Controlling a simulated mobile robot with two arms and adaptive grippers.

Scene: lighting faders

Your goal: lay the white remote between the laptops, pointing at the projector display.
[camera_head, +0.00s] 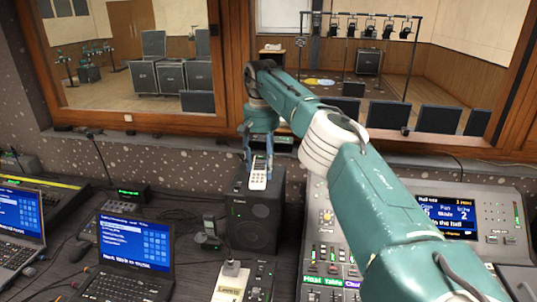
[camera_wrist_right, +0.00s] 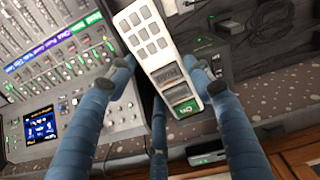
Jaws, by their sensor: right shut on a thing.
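The white remote (camera_head: 258,174) is upright in my right gripper (camera_head: 258,158), in front of the top of a black speaker (camera_head: 254,215). In the right wrist view the remote (camera_wrist_right: 150,38) shows grey keys and a green label, and the blue fingers of the gripper (camera_wrist_right: 162,80) close on its sides. Two open laptops stand at the left: one at the far left edge (camera_head: 20,222) and one nearer the middle (camera_head: 135,250). Both have blue screens. A small box with a green display (camera_head: 130,193) stands behind them; I cannot tell which thing is the projector display. My left gripper is out of view.
A dark handset (camera_head: 210,230) stands right of the nearer laptop. A white-topped device (camera_head: 231,282) is at the front. A fader console (camera_head: 335,240) fills the right side, partly behind my right arm. A gooseneck microphone (camera_head: 100,160) rises behind the laptops. Cables cross the dark desk.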

